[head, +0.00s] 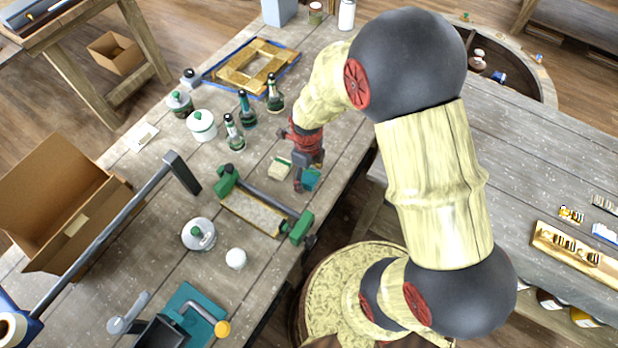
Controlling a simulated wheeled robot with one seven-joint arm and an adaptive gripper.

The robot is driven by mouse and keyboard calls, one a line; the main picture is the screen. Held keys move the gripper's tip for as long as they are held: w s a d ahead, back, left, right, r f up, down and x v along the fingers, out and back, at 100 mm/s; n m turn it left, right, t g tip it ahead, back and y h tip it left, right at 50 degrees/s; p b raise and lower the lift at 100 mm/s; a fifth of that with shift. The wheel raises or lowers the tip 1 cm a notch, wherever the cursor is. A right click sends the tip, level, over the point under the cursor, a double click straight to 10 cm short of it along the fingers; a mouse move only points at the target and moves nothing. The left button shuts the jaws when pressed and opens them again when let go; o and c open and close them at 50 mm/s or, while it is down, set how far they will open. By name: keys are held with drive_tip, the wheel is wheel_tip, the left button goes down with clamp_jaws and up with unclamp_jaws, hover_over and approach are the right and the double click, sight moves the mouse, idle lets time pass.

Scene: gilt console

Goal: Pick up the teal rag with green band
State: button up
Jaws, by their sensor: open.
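A small teal folded piece (311,180), which looks like the teal rag, lies on the grey wooden table near its right edge. My gripper (303,178) points down right at it and covers part of it. The gripper is open, with dark fingers and a red body. One finger shows at the rag's left side; the other is hard to make out. I cannot tell whether the fingers touch the rag. A green band is not clear at this size.
A cream and green block (280,169) lies just left of the gripper. A green-ended roller-like tool (262,205) lies in front. Several bottles (247,110) stand behind to the left. A teal mat (187,303) and a cardboard box (62,215) are farther left and nearer.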

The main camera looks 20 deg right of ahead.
sight(307, 175)
drive_tip(key=shift+r, duration=0.1)
drive_tip(key=shift+c, duration=0.2)
drive_tip(key=c, duration=1)
drive_tip(key=shift+r, duration=0.5)
wheel_tip(307, 175, up, 2)
drive_tip(key=shift+r+p, duration=0.15)
drive_tip(key=shift+p, duration=0.15)
drive_tip(key=s+d+r, duration=0.2)
drive_tip(key=s+r, duration=0.3)
drive_tip(key=s, duration=0.1)
drive_tip(key=s+d+r+p, duration=0.1)
drive_tip(key=s+d+r, duration=0.2)
drive_tip(key=s, duration=0.4)
drive_tip(key=shift+d+r, duration=0.35)
drive_tip(key=shift+r, duration=0.5)
drive_tip(key=shift+w, duration=0.1)
